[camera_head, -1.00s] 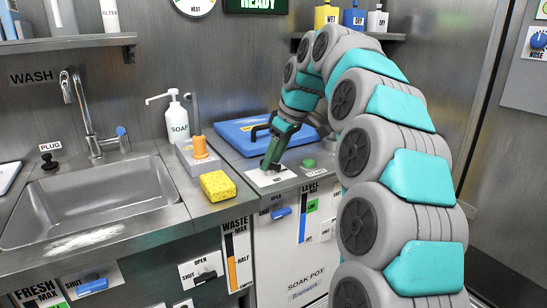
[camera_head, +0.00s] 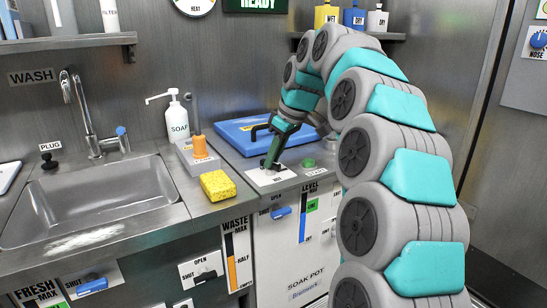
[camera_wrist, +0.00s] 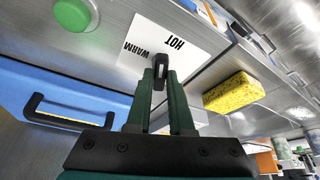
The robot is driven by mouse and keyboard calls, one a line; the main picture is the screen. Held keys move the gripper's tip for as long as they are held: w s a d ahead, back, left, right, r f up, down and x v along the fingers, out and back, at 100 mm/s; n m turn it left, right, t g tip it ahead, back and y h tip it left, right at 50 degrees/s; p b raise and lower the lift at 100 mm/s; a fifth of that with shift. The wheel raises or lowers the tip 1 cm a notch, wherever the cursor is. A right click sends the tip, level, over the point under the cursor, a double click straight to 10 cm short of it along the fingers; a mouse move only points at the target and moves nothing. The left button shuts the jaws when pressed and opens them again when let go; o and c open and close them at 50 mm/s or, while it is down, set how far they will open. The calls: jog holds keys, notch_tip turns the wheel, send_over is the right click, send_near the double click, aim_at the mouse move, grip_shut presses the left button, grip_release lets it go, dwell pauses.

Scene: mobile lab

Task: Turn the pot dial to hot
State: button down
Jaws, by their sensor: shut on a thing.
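The pot dial's white plate (camera_head: 283,177) lies on the counter, in front of the blue lid (camera_head: 240,131). In the wrist view the plate (camera_wrist: 185,30) shows the words WARM and HOT. The dark dial knob (camera_wrist: 158,84) is between my gripper's fingertips (camera_wrist: 160,82), over the plate's lower edge in that view. My gripper (camera_head: 268,164) is shut on the knob, reaching down from above. The fingers hide much of the knob, and I cannot tell which word its pointer faces.
A green button (camera_head: 308,163) is right of the plate. A white soap bottle (camera_head: 177,118) stands behind. The SOAK POT label is on the front below.

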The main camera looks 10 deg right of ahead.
jog(key=m+h, duration=0.1)
jog(key=m, duration=0.1)
jog(key=shift+s+a+m+b, duration=0.1)
jog(key=shift+m+b, duration=0.3)
jog(key=shift+a+m+t+h, duration=0.1)
jog(key=shift+m+t+h, duration=0.35)
jog(key=shift+m, duration=0.75)
jog(key=c, duration=0.8)
grip_release()
jog(key=v, duration=0.7)
jog(key=shift+r+b, duration=0.35)
jog(key=shift+s, duration=0.15)
jog(key=s+f+m+g, duration=0.1)
jog(key=s+f+g, duration=0.1)
jog(key=s+f, duration=0.7)
jog(key=s+f+m+g+h, duration=0.1)
jog(key=s+f+g, duration=0.1)
jog(key=s+f, duration=0.8)
jog(key=s+f+m+g, duration=0.1)
jog(key=s+f, duration=0.9)
jog(key=s, duration=1.1)
jog(key=shift+a+f+g, duration=0.25)
jog(key=shift+a+g, duration=0.15)
jog(key=shift+g, duration=0.15)
